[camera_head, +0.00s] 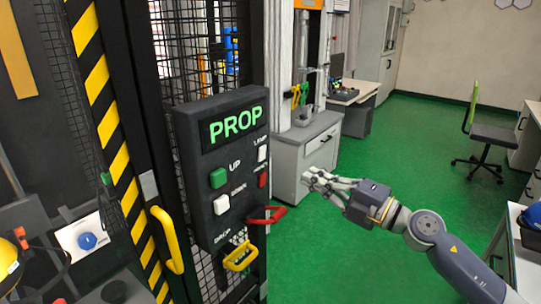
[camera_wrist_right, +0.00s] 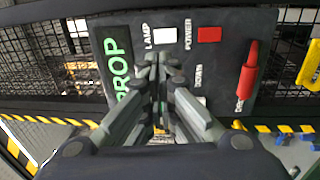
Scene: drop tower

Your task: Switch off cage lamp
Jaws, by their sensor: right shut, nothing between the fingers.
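The dark control box (camera_head: 192,165) hangs on the cage front, with a lit green "PROP" display (camera_head: 236,124). Its white LAMP button (camera_head: 262,153) is at the upper right, above the red POWER button (camera_head: 262,180). In the wrist view the LAMP button (camera_wrist_right: 164,36) lies just beyond the fingertips, beside the red POWER button (camera_wrist_right: 209,35). My right gripper (camera_head: 312,179) is shut and empty, to the right of the box and apart from it in the head view; the closed fingers (camera_wrist_right: 158,62) point toward the box in the wrist view. My left gripper is not in view.
A green UP button (camera_head: 218,178) and a white DOWN button (camera_head: 221,204) are on the box's left half. A red lever (camera_head: 268,215) and a yellow handle (camera_head: 240,257) stick out low on it. A yellow door handle (camera_head: 167,240) stands left.

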